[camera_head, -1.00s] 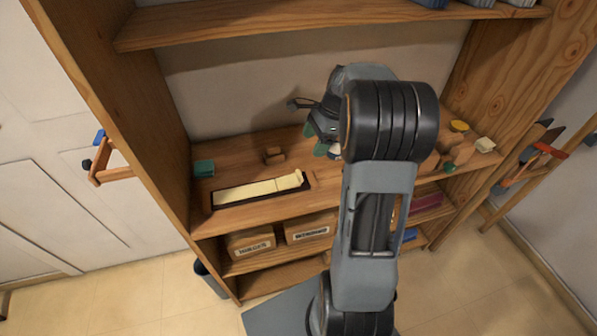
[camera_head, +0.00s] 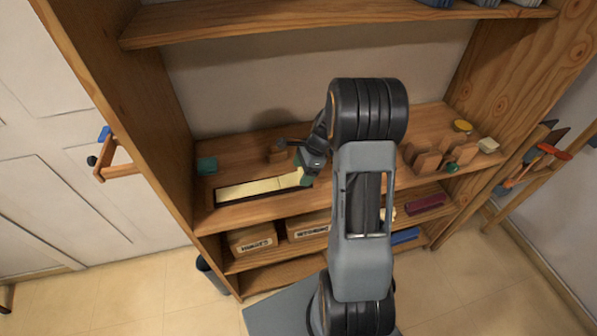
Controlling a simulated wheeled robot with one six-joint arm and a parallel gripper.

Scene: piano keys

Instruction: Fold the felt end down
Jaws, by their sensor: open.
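A long cream felt strip (camera_head: 258,188) lies along a dark tray (camera_head: 221,202) on the left part of the wooden shelf. Its right end runs up to my gripper (camera_head: 303,177), whose green fingertips are at that end. My gripper is open. The fingertips and my wrist hide part of the strip's right end, so I cannot tell whether they touch it or whether the end stands up.
A green block (camera_head: 207,166) sits left behind the tray, and a small wooden block (camera_head: 277,155) behind it. Wooden blocks (camera_head: 428,161) and a yellow round piece (camera_head: 462,126) stand at right.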

